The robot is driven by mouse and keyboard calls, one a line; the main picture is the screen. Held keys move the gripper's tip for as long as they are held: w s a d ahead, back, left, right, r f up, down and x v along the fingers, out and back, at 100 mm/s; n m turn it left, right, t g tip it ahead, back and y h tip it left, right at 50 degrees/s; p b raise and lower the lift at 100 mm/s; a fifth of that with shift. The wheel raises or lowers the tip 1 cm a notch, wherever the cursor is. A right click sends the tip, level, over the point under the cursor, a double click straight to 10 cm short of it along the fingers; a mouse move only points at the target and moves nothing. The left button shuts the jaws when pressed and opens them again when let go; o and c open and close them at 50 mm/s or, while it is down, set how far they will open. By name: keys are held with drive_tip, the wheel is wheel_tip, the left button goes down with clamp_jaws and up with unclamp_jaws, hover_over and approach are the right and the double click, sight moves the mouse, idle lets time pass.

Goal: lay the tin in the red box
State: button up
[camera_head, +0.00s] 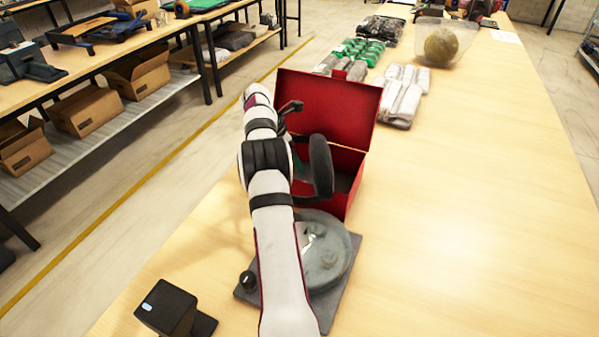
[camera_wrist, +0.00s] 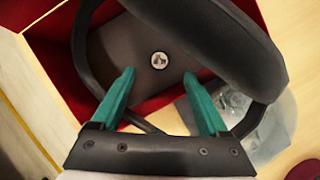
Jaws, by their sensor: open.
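The red box (camera_head: 325,100) stands open on the table, its lid raised at the back; its wall also shows in the wrist view (camera_wrist: 60,75). A small round silvery disc (camera_wrist: 159,60), which seems to be the tin, lies on a dark grey surface inside the box. I cannot tell whether that surface is the box floor. My gripper (camera_wrist: 165,95) is open over the box, with its teal fingers apart and nothing between them. A black loop (camera_head: 321,166) surrounds the finger area and hides part of the box; I cannot tell what it is.
A black device (camera_head: 167,305) stands at front left. Wrapped packs (camera_head: 403,95) and a clear bin (camera_head: 445,40) lie beyond. The table's right side is free.

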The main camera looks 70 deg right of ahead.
drive_tip(key=w+a+r+m+t+y, duration=0.1)
drive_tip(key=w+a+r+m, duration=0.2)
drive_tip(key=a, duration=0.6)
drive_tip(key=w+a+r+m, duration=0.1)
drive_tip(key=w+a+r, duration=0.1)
drive_tip(key=a+r, duration=0.55)
drive_tip(key=w+a+r+m+t+y, duration=0.1)
drive_tip(key=w+a+r+m, duration=0.15)
drive_tip(key=a, duration=0.75)
drive_tip(key=s+a+r+m, duration=0.2)
drive_tip(key=s+a+m, duration=0.1)
drive_tip(key=a, duration=0.9)
drive_tip(key=s+a+f+m+y, duration=0.1)
drive_tip(key=s+a+f+m, duration=0.1)
drive_tip(key=s+a, duration=0.6)
drive_tip(key=s+a+f+m+y, duration=0.2)
drive_tip(key=s+a+m, duration=0.3)
drive_tip(key=s+a, duration=0.4)
drive_tip(key=shift+s+a+f+y, duration=0.3)
drive_tip(key=shift+a+f, duration=0.2)
drive_tip(key=shift+f, duration=0.25)
